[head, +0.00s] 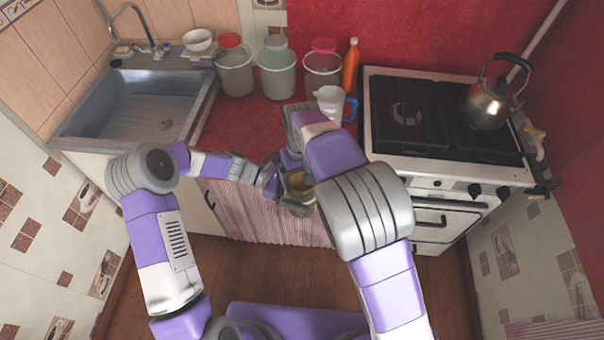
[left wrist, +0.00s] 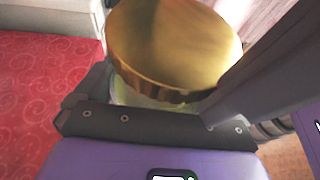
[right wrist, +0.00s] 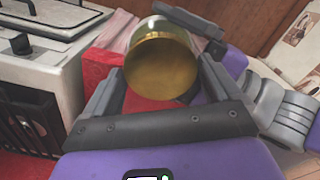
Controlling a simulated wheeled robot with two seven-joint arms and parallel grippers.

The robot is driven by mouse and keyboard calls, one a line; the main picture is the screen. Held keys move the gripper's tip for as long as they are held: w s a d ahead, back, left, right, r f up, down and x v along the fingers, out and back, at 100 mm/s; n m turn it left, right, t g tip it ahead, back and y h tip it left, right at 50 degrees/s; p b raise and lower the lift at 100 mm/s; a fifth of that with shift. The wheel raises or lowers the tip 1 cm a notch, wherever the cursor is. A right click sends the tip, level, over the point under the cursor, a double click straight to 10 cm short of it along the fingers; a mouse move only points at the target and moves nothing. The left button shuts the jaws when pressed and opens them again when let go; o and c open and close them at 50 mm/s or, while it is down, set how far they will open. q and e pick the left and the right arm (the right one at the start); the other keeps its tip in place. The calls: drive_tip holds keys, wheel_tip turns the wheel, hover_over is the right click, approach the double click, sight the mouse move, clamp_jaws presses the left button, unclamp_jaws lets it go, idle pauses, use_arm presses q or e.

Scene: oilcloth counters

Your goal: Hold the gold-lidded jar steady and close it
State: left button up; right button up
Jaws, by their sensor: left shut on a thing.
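The jar (head: 301,205) is held upright in front of the counter edge, partly hidden by my arms in the head view. Its round gold lid (left wrist: 175,45) sits on top, with a strip of pale glass (left wrist: 145,98) below it in the left wrist view. My left gripper (head: 277,185) is shut on the jar's body from the side. My right gripper (head: 297,172) points at the lid from above. In the right wrist view its open fingers stand on either side of the gold lid (right wrist: 162,68); I cannot tell whether they touch it.
On the red counter (head: 240,130) stand lidded canisters (head: 277,75), a white jug (head: 330,102) and an orange bottle (head: 350,68). A sink (head: 140,110) is at left. A stove (head: 440,150) with a kettle (head: 486,104) is at right.

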drive_tip(key=shift+o, duration=0.5)
drive_tip(key=shift+r, duration=2.25)
wheel_tip(320, 180, up, 4)
drive_tip(key=n, duration=0.3)
drive_tip(key=shift+f, duration=0.25)
drive_tip(key=shift+f, duration=4.05)
